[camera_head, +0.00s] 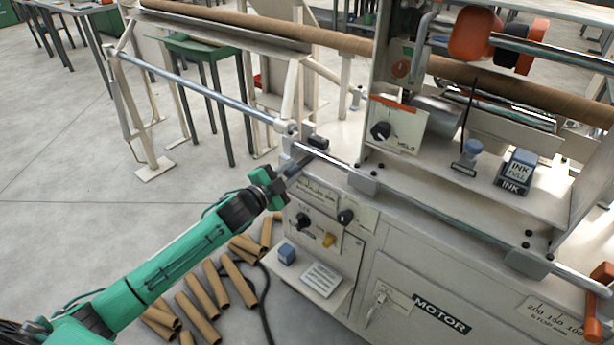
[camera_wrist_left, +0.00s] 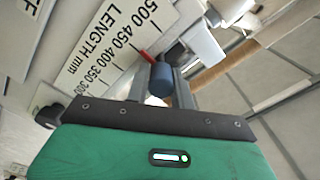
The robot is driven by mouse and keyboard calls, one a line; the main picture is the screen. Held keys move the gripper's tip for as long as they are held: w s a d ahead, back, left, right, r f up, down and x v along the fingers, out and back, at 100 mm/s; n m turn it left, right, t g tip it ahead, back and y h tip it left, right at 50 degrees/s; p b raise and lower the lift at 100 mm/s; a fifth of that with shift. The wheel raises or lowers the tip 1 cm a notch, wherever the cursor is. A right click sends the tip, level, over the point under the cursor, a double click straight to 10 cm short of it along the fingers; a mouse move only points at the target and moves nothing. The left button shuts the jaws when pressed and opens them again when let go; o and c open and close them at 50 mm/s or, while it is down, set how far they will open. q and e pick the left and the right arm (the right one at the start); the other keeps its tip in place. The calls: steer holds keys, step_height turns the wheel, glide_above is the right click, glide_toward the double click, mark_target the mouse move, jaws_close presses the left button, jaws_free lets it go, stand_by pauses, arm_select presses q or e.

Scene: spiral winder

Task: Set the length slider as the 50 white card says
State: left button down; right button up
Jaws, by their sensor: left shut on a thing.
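My left gripper (camera_head: 297,170) reaches the near left corner of the winder. In the left wrist view its fingers (camera_wrist_left: 160,85) are shut on a dark blue round knob (camera_wrist_left: 160,78), which I take as the length slider's handle. A red pointer (camera_wrist_left: 147,57) shows just beyond the knob, beside the "LENGTH mm" scale (camera_wrist_left: 108,45). It appears near the 450 mark; the exact reading is unclear. In the head view the scale plate (camera_head: 318,192) is partly visible below the gripper. I cannot make out a white card reading 50. My right gripper is not in view.
A small shelf (camera_head: 335,295) holds a blue block and a lined white piece. A steel rail (camera_head: 430,207) runs along the front. Cardboard tubes (camera_head: 202,310) lie on the floor.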

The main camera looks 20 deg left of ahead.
arm_select(q)
steer(key=a, duration=0.1)
steer(key=w+a, duration=0.1)
steer(key=a, duration=0.1)
steer(key=shift+w+a+r, duration=0.15)
steer(key=shift+a, duration=0.05)
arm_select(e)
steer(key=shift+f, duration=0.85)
arm_select(q)
steer(key=c, duration=1.5)
jaws_free()
steer(key=shift+o, duration=1.3)
steer(key=shift+a, duration=0.1)
